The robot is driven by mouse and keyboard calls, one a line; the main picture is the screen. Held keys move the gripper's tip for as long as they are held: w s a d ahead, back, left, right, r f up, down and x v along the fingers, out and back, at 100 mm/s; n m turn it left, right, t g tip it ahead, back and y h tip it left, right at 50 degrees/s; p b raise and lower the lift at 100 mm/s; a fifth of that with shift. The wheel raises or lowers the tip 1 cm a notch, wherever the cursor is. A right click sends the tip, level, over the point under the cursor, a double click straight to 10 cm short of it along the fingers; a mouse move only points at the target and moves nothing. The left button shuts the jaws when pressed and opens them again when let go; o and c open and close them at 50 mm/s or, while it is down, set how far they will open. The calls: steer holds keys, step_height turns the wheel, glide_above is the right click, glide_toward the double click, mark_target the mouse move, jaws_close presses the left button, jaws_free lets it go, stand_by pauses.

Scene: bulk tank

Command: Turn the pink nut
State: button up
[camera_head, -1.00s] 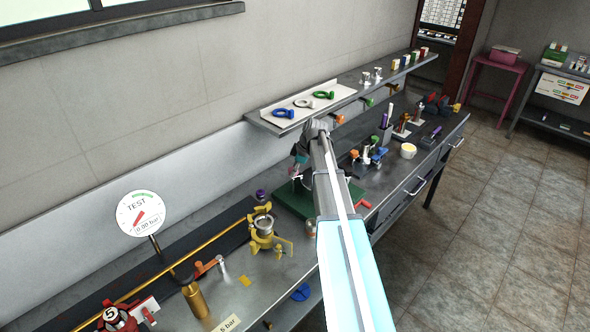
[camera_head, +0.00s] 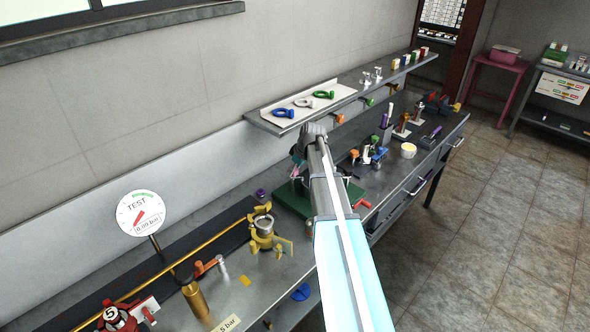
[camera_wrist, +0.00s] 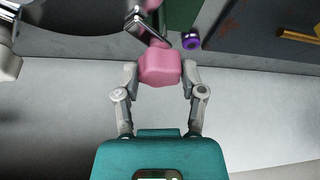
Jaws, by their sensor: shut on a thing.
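The pink nut (camera_wrist: 159,67) shows in the wrist view as a chunky faceted block. My gripper (camera_wrist: 160,76) has one finger on each side of it and is shut on it. A shiny metal part lies just beyond the nut in the wrist view. In the head view my arm covers the nut and most of my gripper, above the green base plate (camera_head: 291,201). Whether the nut sits on a thread cannot be told.
A purple knob (camera_wrist: 190,41) is close beyond the nut, to the right. A yellow clamp fitting (camera_head: 262,232) stands left of my arm. A shelf (camera_head: 268,123) with coloured rings runs along the wall behind. A round gauge (camera_head: 143,213) stands at left.

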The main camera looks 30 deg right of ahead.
steer(key=o, duration=1.1)
steer(key=shift+o, duration=0.2)
steer(key=shift+n, duration=0.3)
